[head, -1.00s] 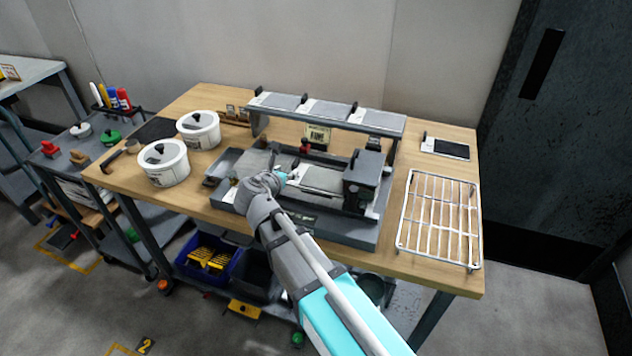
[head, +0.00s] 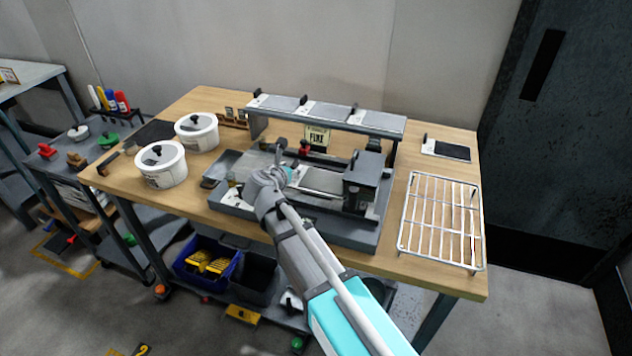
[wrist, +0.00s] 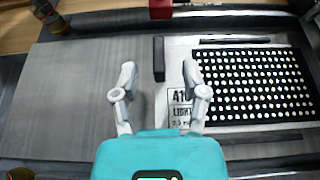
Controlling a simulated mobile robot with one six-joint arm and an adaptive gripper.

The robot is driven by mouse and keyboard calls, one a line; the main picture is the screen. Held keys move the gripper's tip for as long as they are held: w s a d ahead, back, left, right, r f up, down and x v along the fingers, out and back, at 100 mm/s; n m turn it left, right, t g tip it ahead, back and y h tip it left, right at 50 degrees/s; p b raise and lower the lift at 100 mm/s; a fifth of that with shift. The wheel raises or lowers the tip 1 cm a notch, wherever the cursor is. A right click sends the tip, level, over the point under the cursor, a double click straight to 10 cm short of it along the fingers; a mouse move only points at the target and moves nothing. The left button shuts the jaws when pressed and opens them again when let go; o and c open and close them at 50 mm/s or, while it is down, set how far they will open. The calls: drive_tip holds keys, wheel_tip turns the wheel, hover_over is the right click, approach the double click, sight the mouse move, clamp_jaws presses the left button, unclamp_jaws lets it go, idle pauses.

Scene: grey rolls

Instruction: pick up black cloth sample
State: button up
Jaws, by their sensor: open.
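A dark sample card (head: 445,149) with a white end and black tab lies on the table at the right in the head view. Another sample (wrist: 252,86), black with rows of white dots, lies below my gripper in the wrist view. Its white label (wrist: 182,105) reads "410 LIGHT", and a black upright tab (wrist: 159,58) stands at its left end. Which one the task means by black cloth, I cannot tell. My gripper (wrist: 159,72) is open, its fingers on either side of that tab in the picture. In the head view my wrist partly hides the gripper.
The grey machine tray (head: 345,236) surrounds the sample, with a dark block (head: 362,185) at its right. A raised rack (head: 379,123) with several grey samples stands behind. A wire rack (head: 404,210) is at right; two white pots (head: 161,165) (head: 197,132) are at left.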

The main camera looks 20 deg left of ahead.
drive_tip(key=shift+b+x, duration=0.3)
drive_tip(key=shift+x, duration=1.05)
clamp_jaws()
